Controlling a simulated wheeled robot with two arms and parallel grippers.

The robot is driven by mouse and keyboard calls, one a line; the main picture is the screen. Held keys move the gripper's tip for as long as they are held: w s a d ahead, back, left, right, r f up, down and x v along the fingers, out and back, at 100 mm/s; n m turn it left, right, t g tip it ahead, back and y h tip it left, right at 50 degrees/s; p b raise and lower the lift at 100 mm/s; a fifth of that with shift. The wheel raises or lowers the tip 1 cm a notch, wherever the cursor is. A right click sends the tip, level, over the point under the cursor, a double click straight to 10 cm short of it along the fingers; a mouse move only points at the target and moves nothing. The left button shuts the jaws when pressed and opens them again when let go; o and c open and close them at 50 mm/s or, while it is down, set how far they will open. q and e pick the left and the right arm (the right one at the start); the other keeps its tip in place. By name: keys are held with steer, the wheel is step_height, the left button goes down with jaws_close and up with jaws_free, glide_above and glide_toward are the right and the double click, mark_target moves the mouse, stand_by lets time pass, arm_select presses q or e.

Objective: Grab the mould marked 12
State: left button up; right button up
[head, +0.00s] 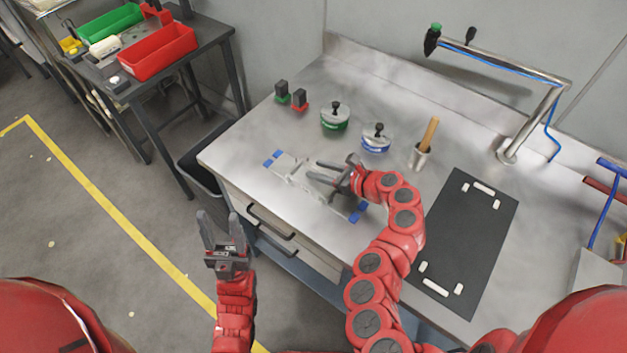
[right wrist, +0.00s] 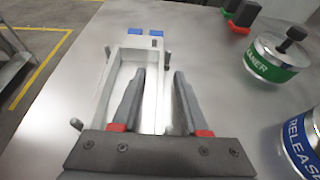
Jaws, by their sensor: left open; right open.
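A pale grey, box-like mould (head: 287,166) with blue tabs at its ends lies on the steel worktop, near its front left edge. In the right wrist view the mould (right wrist: 104,84) shows as an open, shallow frame with small pegs and two blue tabs at its far end. No number is readable on it. My left gripper (head: 219,215) is open and empty, off the worktop's front left side.
A black mat (head: 463,240) lies right. A pipe arm (head: 505,65) rises at the back.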

jaws_close()
stand_by(1.4)
